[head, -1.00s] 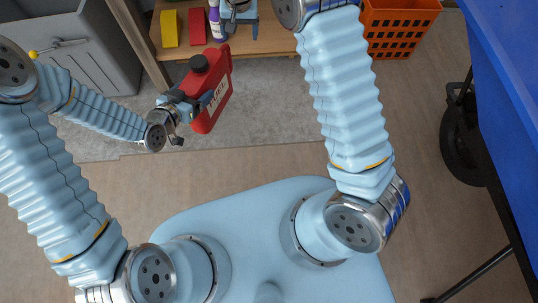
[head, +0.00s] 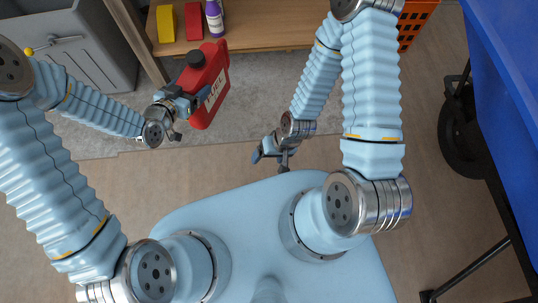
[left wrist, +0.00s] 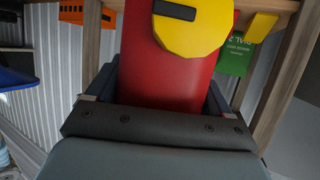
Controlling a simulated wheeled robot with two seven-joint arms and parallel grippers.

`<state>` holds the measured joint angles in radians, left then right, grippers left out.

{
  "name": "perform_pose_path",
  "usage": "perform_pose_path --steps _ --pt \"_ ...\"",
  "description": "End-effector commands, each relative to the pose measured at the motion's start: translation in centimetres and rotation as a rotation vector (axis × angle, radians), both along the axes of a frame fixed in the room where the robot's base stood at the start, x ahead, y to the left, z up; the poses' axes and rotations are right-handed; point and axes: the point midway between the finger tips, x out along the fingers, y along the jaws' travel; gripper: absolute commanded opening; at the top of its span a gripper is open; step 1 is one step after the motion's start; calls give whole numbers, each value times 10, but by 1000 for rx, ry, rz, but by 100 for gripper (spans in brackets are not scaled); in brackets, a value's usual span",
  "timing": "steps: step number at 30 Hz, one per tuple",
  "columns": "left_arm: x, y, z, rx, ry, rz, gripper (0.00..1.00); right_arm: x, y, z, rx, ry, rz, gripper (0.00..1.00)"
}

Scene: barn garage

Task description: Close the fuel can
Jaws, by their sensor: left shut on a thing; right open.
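The red fuel can (head: 212,88) hangs tilted in front of the wooden bench, with its lettered side showing. My left gripper (head: 188,102) is shut on the can's side nearest me. In the left wrist view the red can body (left wrist: 150,75) stands between the fingers, with a yellow rounded shape with a black bar (left wrist: 192,30) in front of it. My right gripper (head: 272,155) is open and empty, right of the can and nearer to me.
On the wooden bench (head: 265,32) stand a yellow box (head: 166,24), a red box (head: 194,21) and a purple bottle (head: 215,20). A grey cabinet (head: 85,40) is at the left, an orange crate (head: 415,22) at top right, and a blue surface (head: 510,60) at the right.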

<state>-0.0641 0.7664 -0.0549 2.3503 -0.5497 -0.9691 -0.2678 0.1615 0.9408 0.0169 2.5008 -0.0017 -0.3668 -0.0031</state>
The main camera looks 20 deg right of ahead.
Motion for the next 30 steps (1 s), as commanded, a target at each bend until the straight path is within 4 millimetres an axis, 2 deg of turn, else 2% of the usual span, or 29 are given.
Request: perform_pose_path --steps 4,7,11,15,19,23,29,30 --pt "2 2 2 -3 -5 10 0 0 0 0 -1 0 0 81" --pt "8 17 5 -6 -1 85 0 1 0 0 -1 1 -1 81" --pt "19 60 10 -12 4 283 0 1 0 0 -1 1 -1 81" --pt "24 113 17 -10 2 510 0 1 0 0 -1 1 -1 81" --pt "22 146 21 -4 -2 650 0 1 0 0 -1 1 -1 81" --pt "21 158 22 -1 -4 701 0 1 0 0 -1 1 -1 81" --pt "21 158 22 -1 -4 702 0 1 0 0 -1 1 -1 81" --pt "21 158 22 0 -3 701 0 1 0 0 -1 1 -1 76"
